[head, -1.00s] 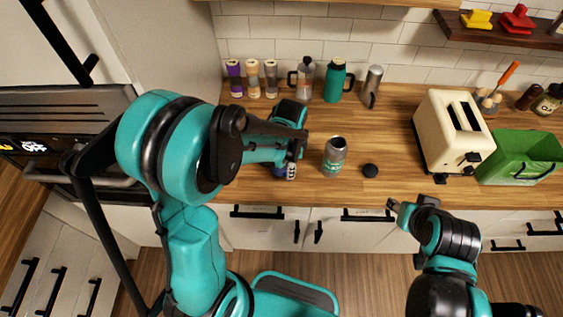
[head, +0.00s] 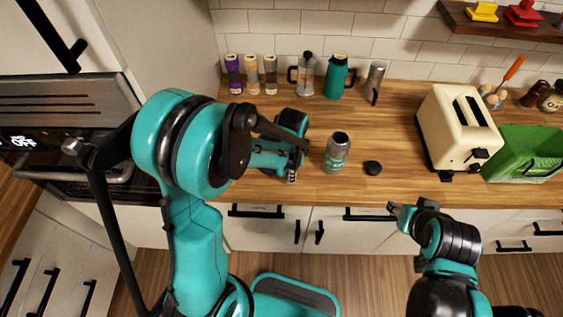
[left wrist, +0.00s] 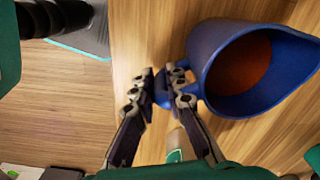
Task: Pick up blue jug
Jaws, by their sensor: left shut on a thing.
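The blue jug (left wrist: 203,50) fills the right of the left wrist view, with its open mouth showing an orange-brown inside. Its handle lies between the fingers of my left gripper (left wrist: 163,88), which is shut on it. In the head view my left gripper (head: 293,174) is over the counter, left of the grey bottle, and my own arm hides the jug. My right gripper (head: 394,209) is low in front of the counter, away from the jug; its finger opening is too small to tell.
On the wooden counter (head: 410,190) stand a grey bottle (head: 337,153) and a black lid (head: 372,167) close to the right of my left gripper. A cream toaster (head: 447,140) and a green bin (head: 518,158) stand further right. Flasks, a press and tumblers line the back.

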